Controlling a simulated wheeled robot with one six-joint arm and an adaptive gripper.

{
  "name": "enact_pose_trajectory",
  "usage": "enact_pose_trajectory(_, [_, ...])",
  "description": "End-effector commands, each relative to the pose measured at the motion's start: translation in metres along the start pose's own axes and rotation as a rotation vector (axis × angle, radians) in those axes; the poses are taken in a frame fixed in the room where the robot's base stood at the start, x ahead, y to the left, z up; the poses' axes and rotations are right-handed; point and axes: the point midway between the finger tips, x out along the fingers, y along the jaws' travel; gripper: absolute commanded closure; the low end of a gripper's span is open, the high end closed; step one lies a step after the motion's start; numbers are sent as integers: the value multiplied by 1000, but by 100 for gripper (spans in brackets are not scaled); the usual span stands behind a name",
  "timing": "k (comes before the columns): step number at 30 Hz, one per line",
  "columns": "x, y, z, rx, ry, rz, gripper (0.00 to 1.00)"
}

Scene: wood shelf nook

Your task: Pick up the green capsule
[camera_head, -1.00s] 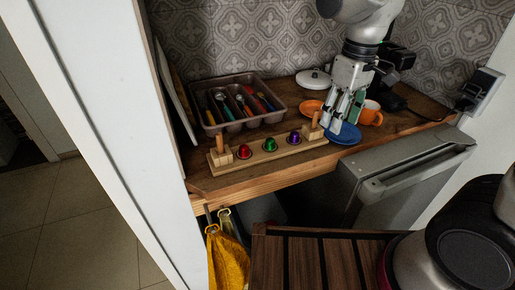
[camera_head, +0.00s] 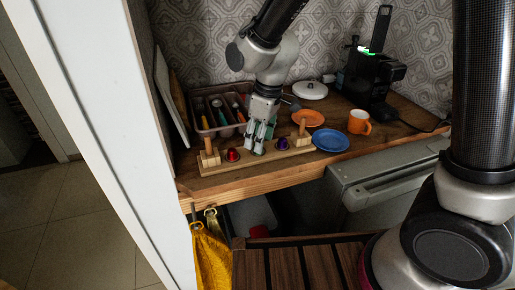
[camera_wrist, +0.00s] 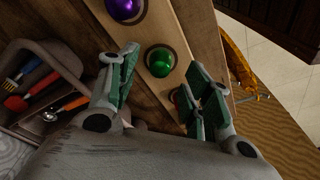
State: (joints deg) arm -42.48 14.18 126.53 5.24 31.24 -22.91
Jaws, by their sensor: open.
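The green capsule (camera_wrist: 160,61) sits in a round hole of the wooden holder (camera_wrist: 205,40) in the wrist view, just beyond my open fingertips. My gripper (camera_wrist: 158,88) is open and empty, with the capsule lying ahead between the lines of its two fingers. In the head view my gripper (camera_head: 259,148) points down over the middle of the holder (camera_head: 215,168) and mostly hides the green capsule. A red capsule (camera_head: 232,155) is to its left and a purple capsule (camera_head: 282,143) to its right. The purple capsule also shows in the wrist view (camera_wrist: 125,8).
A cutlery tray (camera_head: 199,104) stands behind the holder. A blue plate (camera_head: 331,140), an orange plate (camera_head: 308,117), an orange mug (camera_head: 359,122) and a coffee machine (camera_head: 372,77) are to the right. Wooden posts rise at both holder ends. A yellow cloth (camera_head: 211,262) hangs below.

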Motion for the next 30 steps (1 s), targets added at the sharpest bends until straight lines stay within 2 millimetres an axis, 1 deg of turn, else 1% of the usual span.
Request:
enact_pose_trajectory(1, [9,0,0,0,-3,-1,50])
enact_pose_trajectory(4, [19,0,1,1,-2,-1,50])
enact_pose_trajectory(12, [22,0,0,1,0,0,50])
enact_pose_trajectory(15, [21,0,0,1,0,0,66])
enact_pose_trajectory(19, [21,0,0,1,0,0,83])
enact_pose_trajectory(30, [20,0,0,1,1,0,84])
